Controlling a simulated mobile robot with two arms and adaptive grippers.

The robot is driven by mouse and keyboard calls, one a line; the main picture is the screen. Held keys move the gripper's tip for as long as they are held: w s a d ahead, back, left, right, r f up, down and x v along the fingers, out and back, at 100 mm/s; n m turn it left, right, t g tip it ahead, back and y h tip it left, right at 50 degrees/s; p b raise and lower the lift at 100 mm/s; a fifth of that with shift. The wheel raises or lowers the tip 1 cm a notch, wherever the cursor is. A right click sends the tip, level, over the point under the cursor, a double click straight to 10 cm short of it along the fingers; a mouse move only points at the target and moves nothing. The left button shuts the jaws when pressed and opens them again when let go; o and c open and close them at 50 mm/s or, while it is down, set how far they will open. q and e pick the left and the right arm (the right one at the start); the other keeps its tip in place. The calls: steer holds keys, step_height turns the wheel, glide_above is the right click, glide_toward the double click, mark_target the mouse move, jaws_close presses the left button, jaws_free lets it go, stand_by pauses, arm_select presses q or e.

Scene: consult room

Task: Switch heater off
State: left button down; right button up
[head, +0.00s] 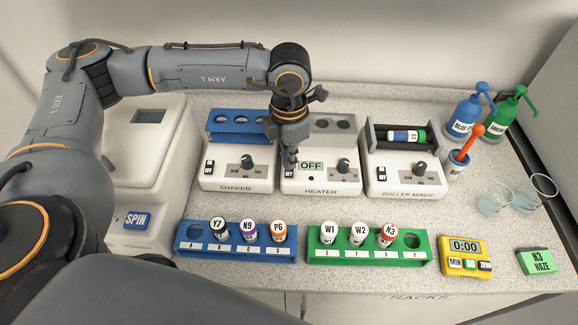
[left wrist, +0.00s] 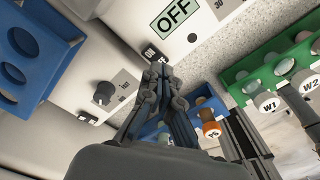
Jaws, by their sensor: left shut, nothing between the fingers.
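The heater (head: 320,186) is a white unit in the middle of the bench, with a dark knob (head: 344,166) and a small display (head: 311,166) that reads OFF. The display also shows OFF in the left wrist view (left wrist: 174,15). My left gripper (head: 290,162) is shut and empty, pointing down at the left part of the heater's front panel. In the left wrist view its fingertips (left wrist: 157,72) are close to the heater's on/off switch (left wrist: 150,53) and partly cover it. I cannot tell whether they touch it. My right gripper is not in view.
The shaker (head: 238,181) stands close on the left and the roller mixer (head: 403,182) on the right. A blue rack (head: 190,249) and a green rack (head: 330,257) with capped tubes stand in front. A yellow timer (head: 463,265) is at the front right.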

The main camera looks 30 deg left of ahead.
mark_target(289, 173)
arm_select(q)
steer(key=shift+r+p, duration=0.8)
steer(key=shift+r, duration=1.4)
